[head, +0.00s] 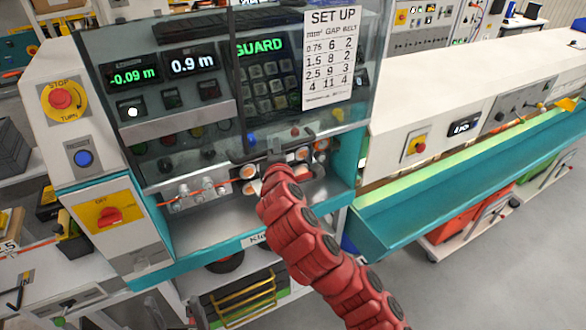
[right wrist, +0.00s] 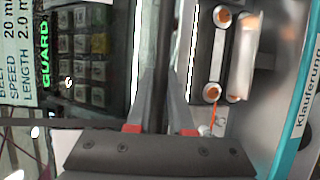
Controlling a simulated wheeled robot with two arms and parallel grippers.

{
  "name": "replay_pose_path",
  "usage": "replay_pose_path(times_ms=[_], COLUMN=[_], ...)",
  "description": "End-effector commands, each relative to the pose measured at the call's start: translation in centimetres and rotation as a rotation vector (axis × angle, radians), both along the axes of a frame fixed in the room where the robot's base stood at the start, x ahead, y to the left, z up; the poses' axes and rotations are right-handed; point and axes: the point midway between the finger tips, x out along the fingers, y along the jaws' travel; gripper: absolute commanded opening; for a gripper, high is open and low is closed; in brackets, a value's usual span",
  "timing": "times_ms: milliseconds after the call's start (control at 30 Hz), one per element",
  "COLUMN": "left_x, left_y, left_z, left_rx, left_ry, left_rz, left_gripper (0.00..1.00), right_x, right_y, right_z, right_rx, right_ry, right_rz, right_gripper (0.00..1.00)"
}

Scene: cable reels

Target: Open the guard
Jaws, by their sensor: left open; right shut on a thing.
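The guard (head: 238,100) is a clear panel with a dark frame on the front of the machine. It hangs over the keypad and the green GUARD display, and its lower edge lies just above orange-and-white rollers. My right gripper (head: 275,160), on the red arm, is at this lower edge. In the right wrist view, my right gripper (right wrist: 160,110) has its two fingers closed on a dark bar (right wrist: 155,50), which looks like the guard's edge or handle. The exact contact at the fingertips is hard to see. My left gripper is not in view.
The machine front has a red stop button (head: 61,98), a blue button (head: 83,158) and a red rotary switch (head: 108,214) at left. A SET UP sheet (head: 330,58) covers the panel's upper right. A long teal trough (head: 450,185) extends right. Grey floor is open at lower right.

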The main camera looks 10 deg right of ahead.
Motion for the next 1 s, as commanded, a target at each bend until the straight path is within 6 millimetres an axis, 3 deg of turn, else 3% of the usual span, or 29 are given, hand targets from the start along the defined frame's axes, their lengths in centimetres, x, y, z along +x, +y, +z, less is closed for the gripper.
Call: replay_pose_path(times_ms=[33, 100, 300, 500, 867, 900, 1000], left_x=[0.0, 0.0, 0.0, 0.0, 0.0, 0.0, 0.0], left_y=[0.0, 0.0, 0.0, 0.0, 0.0, 0.0, 0.0], left_z=[1.0, 1.5, 2.4, 2.6, 2.6, 2.6, 2.6], left_rx=[0.0, 0.0, 0.0, 0.0, 0.0, 0.0, 0.0], left_ry=[0.0, 0.0, 0.0, 0.0, 0.0, 0.0, 0.0], left_rz=[0.0, 0.0, 0.0, 0.0, 0.0, 0.0, 0.0], left_gripper=[0.75, 0.75, 0.75, 0.75, 0.75, 0.75, 0.75], right_x=[0.1, 0.1, 0.1, 0.1, 0.0, 0.0, 0.0], right_y=[-0.1, 0.0, 0.0, 0.0, 0.1, 0.1, 0.1], right_z=[2.2, 3.6, 6.2, 7.1, 7.0, 7.0, 7.0], right_rx=[0.001, 0.0, -0.001, 0.0, 0.0, 0.0, 0.0], right_ry=[-0.01, -0.008, -0.005, -0.004, -0.002, -0.002, -0.002], right_rz=[-0.003, -0.003, -0.003, -0.001, 0.0, 0.0, 0.0], right_gripper=[0.0, 0.0, 0.0, 0.0, 0.0, 0.27, 0.45])
